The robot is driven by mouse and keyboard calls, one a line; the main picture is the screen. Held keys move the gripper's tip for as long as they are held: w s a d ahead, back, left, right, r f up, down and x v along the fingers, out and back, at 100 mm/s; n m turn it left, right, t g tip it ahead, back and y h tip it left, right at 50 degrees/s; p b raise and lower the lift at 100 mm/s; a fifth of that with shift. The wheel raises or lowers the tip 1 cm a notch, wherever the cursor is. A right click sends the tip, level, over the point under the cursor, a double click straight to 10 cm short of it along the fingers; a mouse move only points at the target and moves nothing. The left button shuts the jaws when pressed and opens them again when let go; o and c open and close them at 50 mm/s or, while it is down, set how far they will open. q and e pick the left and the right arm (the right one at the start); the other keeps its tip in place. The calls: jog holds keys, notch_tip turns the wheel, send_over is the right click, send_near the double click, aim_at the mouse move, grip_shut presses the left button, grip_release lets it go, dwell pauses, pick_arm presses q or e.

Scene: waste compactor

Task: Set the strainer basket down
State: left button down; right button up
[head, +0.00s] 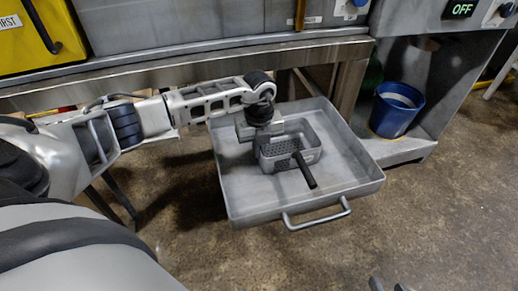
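The strainer basket (283,148) is a small grey box with a perforated bottom and a black handle (305,171) pointing toward the front. It appears level, over the middle of a large shallow grey tray (240,215). Whether it rests on the tray floor or hangs just above it cannot be told. My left gripper (260,132) is at the basket's back left rim, pointing down. Its fingertips are hidden, so its grip on the rim is unclear. Only the tips of my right gripper (387,287) show at the bottom edge, apart, with nothing visible between them.
The tray has raised walls and a front bar handle (317,215). A blue bucket (397,108) stands in the grey recess at right. Grey machine panels and a yellow panel (25,38) are behind. The tray floor around the basket is clear.

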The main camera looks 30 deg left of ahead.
pick_arm(q)
jog(key=c, duration=1.7)
grip_release()
jog(key=shift+f, duration=0.1)
